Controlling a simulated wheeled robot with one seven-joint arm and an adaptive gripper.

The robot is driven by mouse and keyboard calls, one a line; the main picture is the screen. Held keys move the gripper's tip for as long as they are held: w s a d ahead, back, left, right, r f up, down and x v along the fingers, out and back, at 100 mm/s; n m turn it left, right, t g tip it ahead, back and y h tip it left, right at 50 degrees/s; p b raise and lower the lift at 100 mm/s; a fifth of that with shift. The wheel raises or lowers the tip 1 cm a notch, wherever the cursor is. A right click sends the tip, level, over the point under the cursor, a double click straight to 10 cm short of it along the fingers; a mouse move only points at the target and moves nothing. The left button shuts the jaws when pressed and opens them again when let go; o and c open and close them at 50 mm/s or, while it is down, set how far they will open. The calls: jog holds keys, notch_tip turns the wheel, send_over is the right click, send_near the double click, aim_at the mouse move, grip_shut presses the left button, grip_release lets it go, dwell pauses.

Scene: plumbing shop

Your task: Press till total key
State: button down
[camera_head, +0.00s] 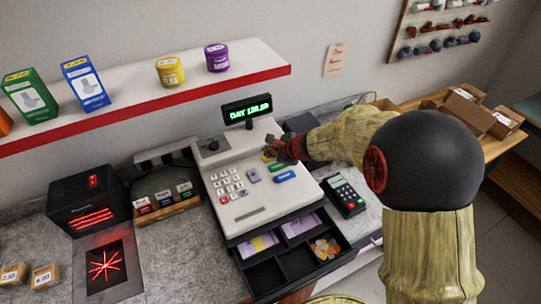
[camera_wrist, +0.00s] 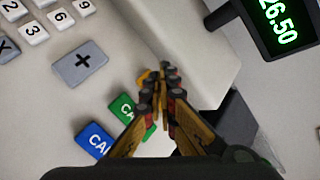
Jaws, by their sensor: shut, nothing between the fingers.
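The till (camera_head: 225,160) is a white cash register on the counter. Its display (camera_head: 247,111) shows green text, "PAY 126.50" as best I can read. Its sloped face has white number keys (camera_head: 228,185), a grey plus key (camera_wrist: 81,63), a green key (camera_wrist: 130,113) and a blue key (camera_wrist: 95,141). A yellow-orange patch (camera_head: 268,157) beside the green key looks like another key, mostly hidden by my fingers; its label cannot be read. My gripper (camera_wrist: 168,72) is shut and empty, fingertips over that spot. Whether they touch it is unclear.
The cash drawer (camera_head: 262,277) stands open at the till's front, with notes and coins. A card terminal (camera_head: 344,195) is to the right. A black scanner box (camera_head: 88,205) is left, and a shelf (camera_head: 190,90) hangs above.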

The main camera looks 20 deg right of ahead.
aim_at(269, 159)
jog(key=shift+r, duration=0.15)
jog(key=shift+r+p, duration=2.25)
jog(key=shift+r, duration=0.65)
jog(key=shift+f, duration=0.1)
